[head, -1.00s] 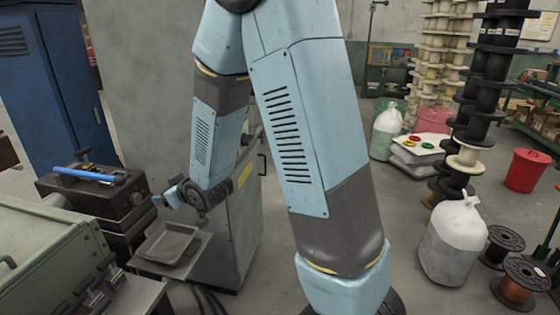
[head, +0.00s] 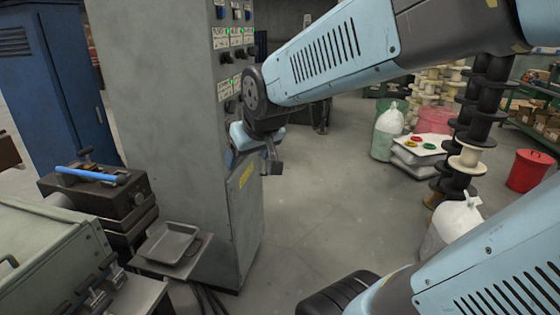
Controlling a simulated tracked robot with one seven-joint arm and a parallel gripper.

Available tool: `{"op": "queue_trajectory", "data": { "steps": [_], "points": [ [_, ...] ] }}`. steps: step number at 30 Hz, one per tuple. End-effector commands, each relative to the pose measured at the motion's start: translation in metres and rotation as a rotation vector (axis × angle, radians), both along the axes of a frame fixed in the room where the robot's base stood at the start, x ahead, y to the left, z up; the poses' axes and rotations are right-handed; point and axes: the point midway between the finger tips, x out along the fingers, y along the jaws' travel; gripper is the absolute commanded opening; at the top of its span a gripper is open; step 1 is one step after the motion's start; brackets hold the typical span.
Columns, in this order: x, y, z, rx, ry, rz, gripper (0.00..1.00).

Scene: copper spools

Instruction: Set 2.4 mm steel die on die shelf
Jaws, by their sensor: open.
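My gripper (head: 273,167) is open and hangs in the air in front of the grey cabinet, to the right of and above a shallow grey tray (head: 171,243). It is small in view and nothing shows between its fingers. The tray is on a small metal ledge (head: 196,268) beside the cabinet and looks empty; I cannot tell if this ledge is the die shelf. I cannot make out the 2.4 mm steel die anywhere.
A tall grey cabinet (head: 180,110) with switches stands behind the tray. A dark machine block with a blue-handled tool (head: 90,174) stands left of it. White bags, stacked spools (head: 468,158) and a red bin (head: 528,171) stand to the right. The middle floor is open.

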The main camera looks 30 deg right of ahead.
Motion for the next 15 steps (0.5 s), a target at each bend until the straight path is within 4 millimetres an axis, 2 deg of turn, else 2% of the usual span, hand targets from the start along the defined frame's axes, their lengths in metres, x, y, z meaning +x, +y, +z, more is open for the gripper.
{"op": "queue_trajectory", "data": {
  "steps": [3, 7, 10, 12, 15],
  "points": [
    [-0.038, -0.009, 0.013, 0.014, 0.05, -0.041, 0.76],
    [-0.072, -0.014, 0.021, 0.028, 0.102, -0.073, 0.76],
    [-0.09, -0.016, 0.024, 0.036, 0.13, -0.087, 0.76],
    [-0.097, -0.027, 0.025, 0.04, 0.142, -0.092, 0.76],
    [-0.102, -0.028, 0.025, 0.042, 0.152, -0.094, 0.76]
  ]
}}
